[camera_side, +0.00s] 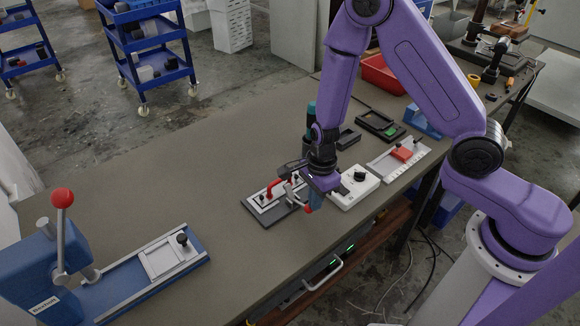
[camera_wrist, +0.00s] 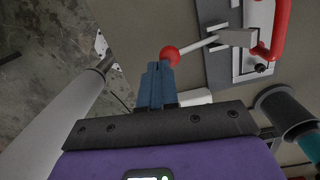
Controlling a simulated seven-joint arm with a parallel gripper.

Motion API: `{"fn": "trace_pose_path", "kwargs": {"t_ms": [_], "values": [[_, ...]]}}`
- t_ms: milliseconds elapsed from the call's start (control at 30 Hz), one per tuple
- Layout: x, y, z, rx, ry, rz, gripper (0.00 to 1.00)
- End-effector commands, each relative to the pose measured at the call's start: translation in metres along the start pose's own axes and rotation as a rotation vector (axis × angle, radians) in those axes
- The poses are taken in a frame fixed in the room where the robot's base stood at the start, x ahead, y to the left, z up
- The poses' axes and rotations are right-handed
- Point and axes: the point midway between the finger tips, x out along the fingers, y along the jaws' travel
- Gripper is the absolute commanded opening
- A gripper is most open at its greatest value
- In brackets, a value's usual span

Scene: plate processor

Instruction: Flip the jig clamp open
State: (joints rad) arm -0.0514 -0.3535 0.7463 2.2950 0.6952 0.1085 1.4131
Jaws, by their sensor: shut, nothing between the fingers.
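The jig (camera_side: 262,211) is a dark base plate with a white frame and a red handle (camera_side: 275,187), on the bench in the side view. In the wrist view its clamp (camera_wrist: 235,38) has a metal lever ending in a red ball knob (camera_wrist: 169,55). The red handle also shows there (camera_wrist: 282,25). My gripper (camera_side: 313,205) is low at the jig's right side in the side view. Its blue fingers (camera_wrist: 157,72) are together and empty, with their tips right by the knob. Whether they touch it I cannot tell.
A white box with a black knob (camera_side: 343,196) stands close right of my gripper. Beyond are a tray with a red block (camera_side: 402,154) and a red bin (camera_side: 383,77). A blue lever press (camera_side: 45,262) stands at front left. The bench (camera_side: 170,190) between is clear.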

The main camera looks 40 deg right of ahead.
Motion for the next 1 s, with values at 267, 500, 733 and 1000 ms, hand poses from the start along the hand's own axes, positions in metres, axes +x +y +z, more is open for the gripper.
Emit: {"fn": "trace_pose_path", "kwargs": {"t_ms": [267,500,733,1000], "values": [[0.003,0.005,-0.001,-0.002,0.007,0.014,0.0],[-0.001,0.003,-0.001,-0.003,0.004,0.013,0.0],[-0.014,-0.003,-0.001,-0.001,0.0,0.006,0.0],[-0.043,-0.008,-0.004,-0.002,0.0,-0.001,0.0]]}}
